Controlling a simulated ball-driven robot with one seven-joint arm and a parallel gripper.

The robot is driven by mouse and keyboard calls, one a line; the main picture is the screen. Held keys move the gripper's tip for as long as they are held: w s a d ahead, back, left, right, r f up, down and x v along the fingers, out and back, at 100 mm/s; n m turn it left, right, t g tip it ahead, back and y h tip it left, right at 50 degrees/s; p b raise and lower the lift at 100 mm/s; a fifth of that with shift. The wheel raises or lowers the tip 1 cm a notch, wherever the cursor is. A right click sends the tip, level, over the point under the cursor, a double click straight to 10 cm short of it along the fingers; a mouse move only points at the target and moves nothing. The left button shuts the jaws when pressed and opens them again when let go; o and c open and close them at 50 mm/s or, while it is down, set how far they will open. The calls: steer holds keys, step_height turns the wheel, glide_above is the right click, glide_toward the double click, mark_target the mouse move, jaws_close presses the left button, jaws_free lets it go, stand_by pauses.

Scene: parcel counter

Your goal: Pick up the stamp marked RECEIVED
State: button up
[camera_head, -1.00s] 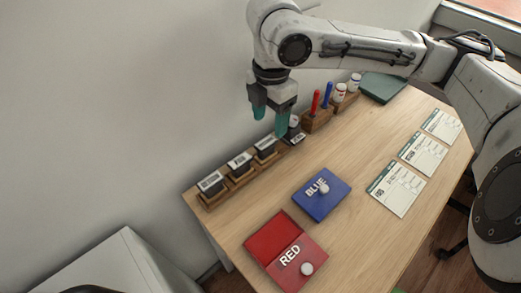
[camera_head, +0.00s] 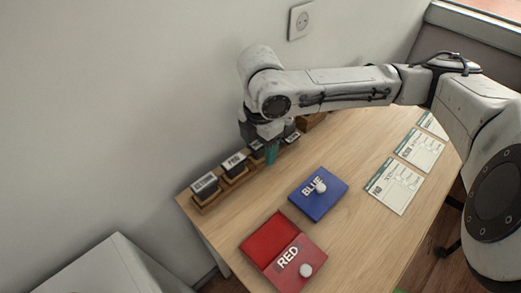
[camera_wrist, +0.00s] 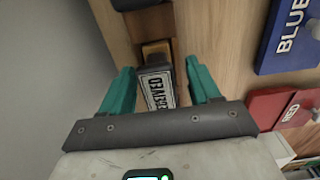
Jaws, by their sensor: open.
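The stamp marked RECEIVED (camera_wrist: 158,92) is a dark block with a white label, seen between my fingers in the wrist view. Its label reads turned around and its near end is partly hidden by my gripper. My gripper (camera_wrist: 160,68) is open, with a teal finger on each side of the stamp and visible gaps. In the head view my gripper reaches down over the stamp row; one teal finger shows beside a partly hidden stamp (camera_head: 257,148). Other stamps, one marked PAID (camera_head: 234,163) and one at the left end (camera_head: 205,185), stand in the wooden rack.
Several paper forms (camera_head: 393,185) lie to the right. Another stamp (camera_head: 290,135) stands behind my gripper. The wall is close behind the rack.

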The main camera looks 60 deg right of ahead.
steer(key=c, duration=1)
steer(key=shift+c, duration=0.2)
steer(key=shift+r, duration=0.45)
step_height(320, 180, up, 2)
steer(key=shift+r+p, duration=0.15)
steer(key=shift+p, duration=0.2)
steer(key=s+a+r+p, duration=0.5)
steer(key=s+r+p, duration=0.5)
steer(key=p, duration=1.1)
steer(key=s, duration=0.3)
steer(key=shift+a, duration=0.2)
